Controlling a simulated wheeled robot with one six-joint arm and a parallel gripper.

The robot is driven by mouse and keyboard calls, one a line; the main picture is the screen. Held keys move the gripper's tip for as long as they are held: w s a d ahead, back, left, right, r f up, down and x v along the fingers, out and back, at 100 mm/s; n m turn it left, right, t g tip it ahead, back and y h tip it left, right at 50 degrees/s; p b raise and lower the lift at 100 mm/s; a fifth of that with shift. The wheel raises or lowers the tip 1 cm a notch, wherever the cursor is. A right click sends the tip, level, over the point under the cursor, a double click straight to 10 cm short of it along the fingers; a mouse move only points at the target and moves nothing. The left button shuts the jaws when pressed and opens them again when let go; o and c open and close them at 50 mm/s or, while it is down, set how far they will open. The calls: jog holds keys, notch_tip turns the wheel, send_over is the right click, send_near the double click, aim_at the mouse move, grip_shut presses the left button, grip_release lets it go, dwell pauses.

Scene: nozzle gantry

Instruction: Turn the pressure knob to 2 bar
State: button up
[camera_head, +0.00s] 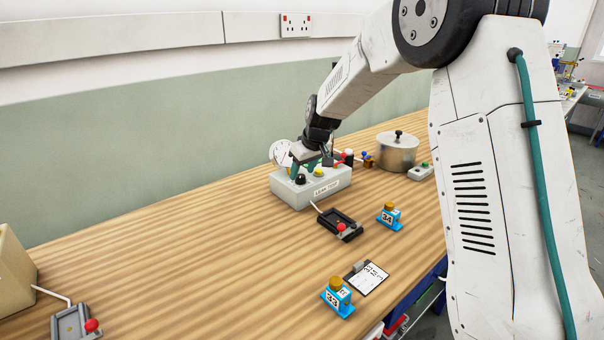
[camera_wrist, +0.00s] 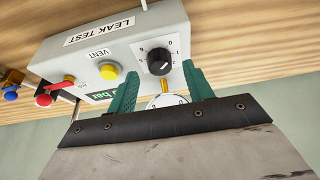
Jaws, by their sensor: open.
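The grey leak test box (camera_head: 318,193) stands on the bench and fills the upper part of the wrist view (camera_wrist: 205,28). Its black pressure knob (camera_head: 300,179) sits on the face, with a numbered dial around it in the wrist view (camera_wrist: 160,60). A pale pointer mark shows on the knob, but I cannot read its setting. My gripper (camera_head: 309,165) is at the box. In the wrist view, the green fingers of my gripper (camera_wrist: 161,74) are open, one on each side of the knob, apparently not touching it. A round gauge (camera_head: 280,151) stands behind, mostly hidden in the wrist view.
The box also carries a yellow VENT button (camera_wrist: 107,72), a red lever (camera_wrist: 56,86) and a green "bar" label (camera_wrist: 101,96), partly covered by a finger. A black tray (camera_head: 340,225), blue blocks (camera_head: 390,217) and a metal pot (camera_head: 397,154) stand nearby.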

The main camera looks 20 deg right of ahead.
jog(key=shift+x, duration=0.95)
jog(key=c, duration=1)
jog(key=shift+o, duration=0.2)
